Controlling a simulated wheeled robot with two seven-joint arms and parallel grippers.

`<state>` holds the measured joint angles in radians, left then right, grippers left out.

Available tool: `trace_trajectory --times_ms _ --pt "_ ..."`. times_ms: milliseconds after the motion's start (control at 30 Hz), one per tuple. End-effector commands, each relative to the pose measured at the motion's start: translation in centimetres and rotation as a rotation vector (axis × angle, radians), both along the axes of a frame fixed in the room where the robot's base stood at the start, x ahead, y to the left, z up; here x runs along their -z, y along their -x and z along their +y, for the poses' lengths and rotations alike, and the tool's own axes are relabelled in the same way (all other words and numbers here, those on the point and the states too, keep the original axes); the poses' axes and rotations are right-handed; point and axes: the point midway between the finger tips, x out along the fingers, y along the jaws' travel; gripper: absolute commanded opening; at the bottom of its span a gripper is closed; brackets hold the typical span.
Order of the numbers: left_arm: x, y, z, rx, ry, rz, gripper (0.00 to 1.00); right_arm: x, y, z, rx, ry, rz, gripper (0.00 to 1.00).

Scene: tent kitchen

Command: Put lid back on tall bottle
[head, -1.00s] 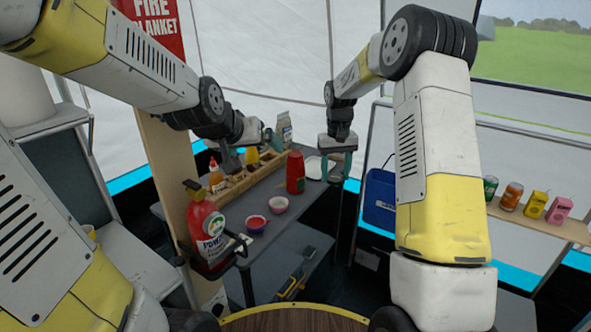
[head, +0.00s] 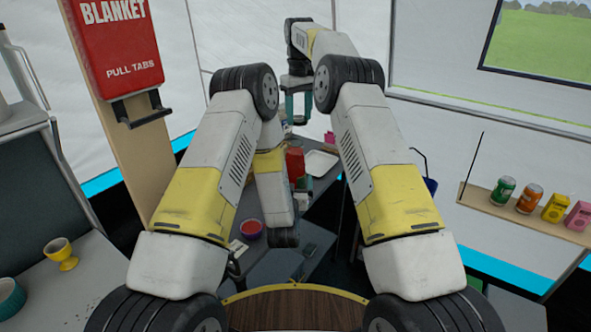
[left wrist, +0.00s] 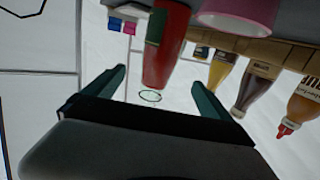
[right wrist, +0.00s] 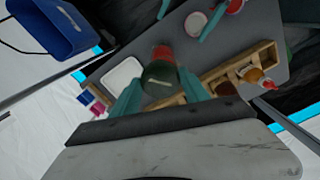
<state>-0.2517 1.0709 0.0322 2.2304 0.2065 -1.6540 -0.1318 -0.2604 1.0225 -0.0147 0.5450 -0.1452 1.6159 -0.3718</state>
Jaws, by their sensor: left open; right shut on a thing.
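The tall red bottle (head: 295,165) stands on the grey table, partly covered by my left arm in the head view. It also shows in the left wrist view (left wrist: 174,45) and the right wrist view (right wrist: 162,52). My right gripper (head: 299,106) is above the bottle. In the right wrist view its teal fingers are shut on a dark green-grey piece (right wrist: 160,80), apparently the lid; I cannot tell whether it touches the bottle. My left gripper (left wrist: 155,92) is open, its fingers pointing toward the bottle and apart from it. Its tips are hidden in the head view.
A wooden rack (right wrist: 240,70) with condiment bottles and a white tray (right wrist: 122,77) flank the bottle. A pink bowl (right wrist: 196,22) and a red-filled bowl (head: 252,229) stand nearer. A blue bin (right wrist: 60,25) is off the table. Cans stand on a wooden shelf (head: 515,215) at right.

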Motion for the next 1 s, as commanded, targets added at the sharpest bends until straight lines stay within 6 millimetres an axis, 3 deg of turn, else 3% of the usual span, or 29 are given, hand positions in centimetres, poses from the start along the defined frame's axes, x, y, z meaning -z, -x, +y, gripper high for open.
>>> trace_trajectory --times_ms 33,167,633,767,1000 --pt "1.1 0.7 -0.2 -0.002 -0.009 -0.014 0.95 -0.2 -0.1 0.5 -0.016 -0.001 -0.002 0.16" --pt "2.1 1.6 -0.3 -0.008 -0.02 -0.053 0.95 -0.7 0.0 1.1 -0.041 -0.003 -0.003 0.16" --pt "2.3 1.7 -0.3 -0.011 -0.024 -0.071 0.95 -0.8 0.0 1.3 -0.05 -0.003 -0.001 0.16" --pt "2.3 0.8 -0.3 -0.013 -0.023 -0.072 0.95 -0.8 0.0 1.3 -0.05 -0.003 -0.001 0.16" --pt "2.2 -3.5 -0.5 -0.013 -0.023 -0.074 0.95 -0.8 0.0 1.3 -0.05 -0.003 -0.001 0.16"
